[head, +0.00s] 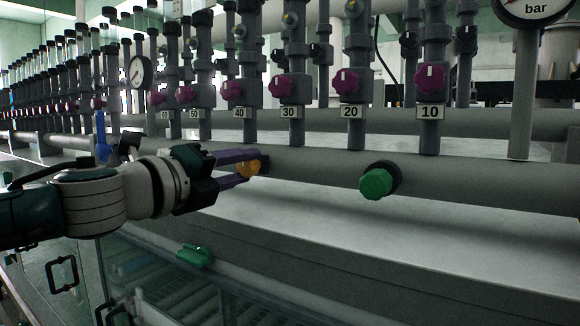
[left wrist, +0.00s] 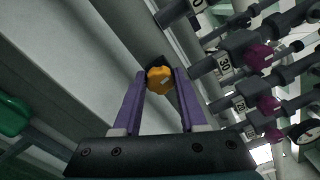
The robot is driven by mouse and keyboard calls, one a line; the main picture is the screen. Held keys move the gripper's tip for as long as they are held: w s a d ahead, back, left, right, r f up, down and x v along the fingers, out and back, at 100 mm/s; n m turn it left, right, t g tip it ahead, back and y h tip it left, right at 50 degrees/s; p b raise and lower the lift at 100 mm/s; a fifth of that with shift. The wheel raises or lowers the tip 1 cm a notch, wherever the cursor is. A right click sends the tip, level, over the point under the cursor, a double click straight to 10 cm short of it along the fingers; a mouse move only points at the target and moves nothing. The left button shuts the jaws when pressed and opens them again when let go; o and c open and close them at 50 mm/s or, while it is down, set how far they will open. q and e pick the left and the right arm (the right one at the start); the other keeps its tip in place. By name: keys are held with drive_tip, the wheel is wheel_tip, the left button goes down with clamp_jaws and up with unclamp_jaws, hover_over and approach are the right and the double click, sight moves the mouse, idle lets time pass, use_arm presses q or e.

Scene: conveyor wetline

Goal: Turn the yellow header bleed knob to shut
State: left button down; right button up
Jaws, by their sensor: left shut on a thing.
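The yellow header bleed knob (head: 249,168) sits on the front of the grey horizontal header pipe (head: 320,171), left of the green knob. My left gripper (head: 246,167) reaches it from the left, its purple fingers on either side of it. In the left wrist view the yellow knob (left wrist: 160,80) lies between the tips of the two purple fingers (left wrist: 161,88), with a pale mark on its face. The left gripper is shut on the knob. My right gripper is not in view.
A green knob (head: 376,183) stands out from the same pipe to the right. Magenta valve knobs (head: 346,82) on vertical pipes with number plates (head: 351,112) rise above. A blue handle (head: 102,137) is behind my left arm. The pale ledge (head: 400,235) below is clear.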

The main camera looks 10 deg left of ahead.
use_arm(q)
drive_tip(key=shift+m, duration=0.9)
drive_tip(key=shift+c, duration=2.2)
unclamp_jaws()
drive_tip(key=b+v, duration=0.3)
drive_tip(key=v, duration=0.7)
